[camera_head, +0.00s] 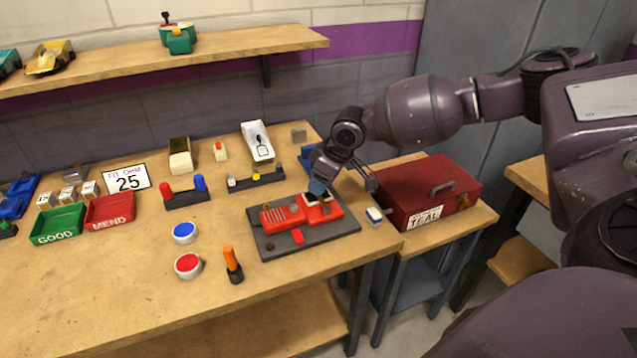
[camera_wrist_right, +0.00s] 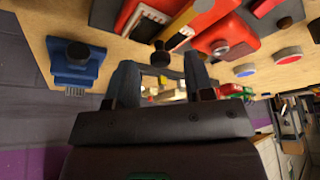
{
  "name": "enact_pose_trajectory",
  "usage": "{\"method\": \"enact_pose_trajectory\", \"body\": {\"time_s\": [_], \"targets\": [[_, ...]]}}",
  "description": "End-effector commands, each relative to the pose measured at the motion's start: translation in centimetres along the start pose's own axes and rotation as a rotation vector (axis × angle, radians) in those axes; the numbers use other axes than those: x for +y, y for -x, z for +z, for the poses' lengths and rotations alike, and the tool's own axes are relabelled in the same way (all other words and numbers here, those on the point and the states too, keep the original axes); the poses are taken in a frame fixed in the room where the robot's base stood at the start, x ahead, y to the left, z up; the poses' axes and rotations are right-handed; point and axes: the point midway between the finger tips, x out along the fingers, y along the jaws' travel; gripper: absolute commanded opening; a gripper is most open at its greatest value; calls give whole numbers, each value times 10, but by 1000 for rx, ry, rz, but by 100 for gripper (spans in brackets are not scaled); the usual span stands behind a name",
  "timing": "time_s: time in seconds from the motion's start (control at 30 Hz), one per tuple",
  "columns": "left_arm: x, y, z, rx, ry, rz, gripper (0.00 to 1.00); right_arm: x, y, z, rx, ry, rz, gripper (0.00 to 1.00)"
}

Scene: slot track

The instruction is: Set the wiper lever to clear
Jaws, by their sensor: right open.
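No lever is labelled as the wiper, and I cannot tell which part it is. A red car-like unit (camera_head: 283,217) lies on a dark grey plate (camera_head: 335,228) near the bench's right end; it also shows in the right wrist view (camera_wrist_right: 215,38). My right gripper (camera_head: 345,184) is open, pointing down over the unit's right end, and hides part of it. In the wrist view a small dark round knob (camera_wrist_right: 160,58) shows between the open fingers (camera_wrist_right: 161,75); contact cannot be told. My left gripper is out of view.
A blue block (camera_wrist_right: 75,66) with a dark knob stands beside the gripper. A red toolbox (camera_head: 440,192) is at the right. The bench front-left is clear.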

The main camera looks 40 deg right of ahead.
Motion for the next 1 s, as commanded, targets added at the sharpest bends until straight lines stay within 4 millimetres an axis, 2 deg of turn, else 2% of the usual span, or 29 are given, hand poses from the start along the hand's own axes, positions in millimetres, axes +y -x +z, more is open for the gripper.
{"method": "enact_pose_trajectory", "body": {"time_s": [0.13, 0.43, 0.73, 1.0], "targets": [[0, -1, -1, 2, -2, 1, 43, 0, -8, -1, 1, 2, 0, 48], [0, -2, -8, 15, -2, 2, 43, 0, -9, -1, 2, 1, 0, 48], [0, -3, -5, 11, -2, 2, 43, 0, -9, 0, 1, 1, 0, 2], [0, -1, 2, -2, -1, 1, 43, 0, -9, -1, 1, -1, 1, 0]]}}
